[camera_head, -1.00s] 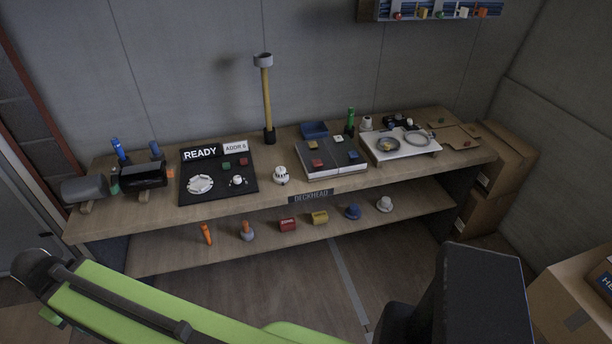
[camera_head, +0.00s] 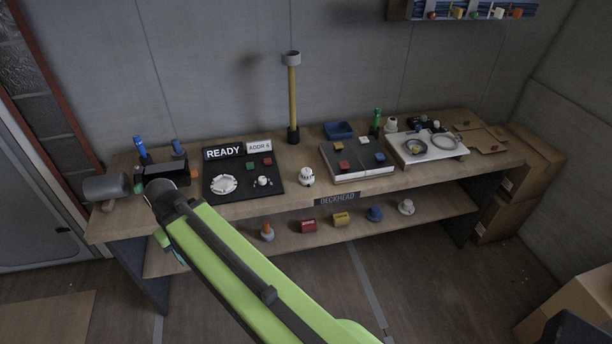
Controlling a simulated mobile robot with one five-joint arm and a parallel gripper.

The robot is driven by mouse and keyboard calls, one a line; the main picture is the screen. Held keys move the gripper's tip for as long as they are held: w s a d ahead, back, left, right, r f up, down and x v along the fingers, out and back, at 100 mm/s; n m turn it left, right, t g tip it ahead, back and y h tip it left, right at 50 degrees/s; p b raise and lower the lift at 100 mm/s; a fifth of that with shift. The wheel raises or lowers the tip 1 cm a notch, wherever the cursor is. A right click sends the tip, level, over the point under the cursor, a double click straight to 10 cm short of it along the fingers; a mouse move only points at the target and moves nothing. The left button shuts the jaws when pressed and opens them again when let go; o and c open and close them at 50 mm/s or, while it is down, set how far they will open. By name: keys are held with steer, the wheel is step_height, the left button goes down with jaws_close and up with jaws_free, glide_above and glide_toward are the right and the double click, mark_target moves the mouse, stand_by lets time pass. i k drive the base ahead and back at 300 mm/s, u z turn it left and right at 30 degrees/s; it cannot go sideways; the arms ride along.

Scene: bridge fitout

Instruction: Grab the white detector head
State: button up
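A white, dome-like head with dark marks (camera_head: 306,176), which looks like the detector head, stands on the bench top near its front edge. It is right of the black panel (camera_head: 270,195) with the READY sign. A round white base (camera_head: 223,184) lies on that panel. My green arm link crosses the lower left of the view, and its dark joint end covers part of the bench's left front. Nothing touches the white head.
Right of the head is a grey tray with coloured blocks (camera_head: 360,172). A yellow pole (camera_head: 293,105) stands behind. Other whitish pieces are a knob on the lower shelf (camera_head: 406,207) and one at the back (camera_head: 391,125). Cardboard boxes (camera_head: 520,185) stand at right. Floor before the bench looks clear.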

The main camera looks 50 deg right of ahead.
mark_target(306, 177)
steer(key=i, duration=1.45)
steer(key=u, duration=0.05)
